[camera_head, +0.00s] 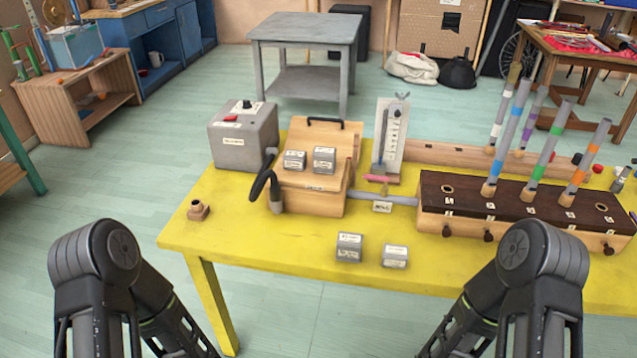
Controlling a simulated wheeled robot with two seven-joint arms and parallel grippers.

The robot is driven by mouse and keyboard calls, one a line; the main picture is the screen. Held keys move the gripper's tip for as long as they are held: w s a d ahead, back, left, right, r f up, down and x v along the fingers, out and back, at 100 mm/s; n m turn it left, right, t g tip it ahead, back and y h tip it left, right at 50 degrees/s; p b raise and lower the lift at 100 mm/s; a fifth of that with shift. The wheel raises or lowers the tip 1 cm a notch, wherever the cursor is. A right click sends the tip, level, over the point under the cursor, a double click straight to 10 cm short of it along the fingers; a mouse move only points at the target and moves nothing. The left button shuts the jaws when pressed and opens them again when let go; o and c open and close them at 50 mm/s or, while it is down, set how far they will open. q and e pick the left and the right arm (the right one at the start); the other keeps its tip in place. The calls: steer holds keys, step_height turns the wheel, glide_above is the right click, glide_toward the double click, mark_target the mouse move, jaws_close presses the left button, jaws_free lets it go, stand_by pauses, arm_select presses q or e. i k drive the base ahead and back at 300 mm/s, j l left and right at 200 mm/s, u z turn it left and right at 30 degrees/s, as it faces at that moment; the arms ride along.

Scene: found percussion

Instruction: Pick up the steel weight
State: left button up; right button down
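Several small grey metal blocks with white labels look like steel weights. Two stand near the front edge of the yellow table (300,252): a left block (349,247) and a slightly smaller right block (395,257). Two more, a left one (294,160) and a right one (324,160), rest on the wooden bellows box (312,200). Their labels are too small to read, so I cannot tell which is the named weight. My two arms show at the bottom left and bottom right, apart from the table's objects. Both grippers are out of view.
A grey box with a red switch (243,137) stands left of the bellows, with a black hose (262,184) beside it. A wooden pipe chest (520,213) with upright coloured tubes fills the right. A small wooden piece (199,209) lies left. The table's front-left is clear.

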mark_target(293, 161)
steer(key=i+j, duration=0.1)
steer(key=j, duration=0.35)
steer(key=i+j, duration=0.1)
steer(key=j, duration=0.4)
steer(key=i+j, duration=0.1)
steer(key=j, duration=0.35)
steer(key=i+j, duration=0.15)
steer(key=j, duration=0.35)
steer(key=z, duration=2.05)
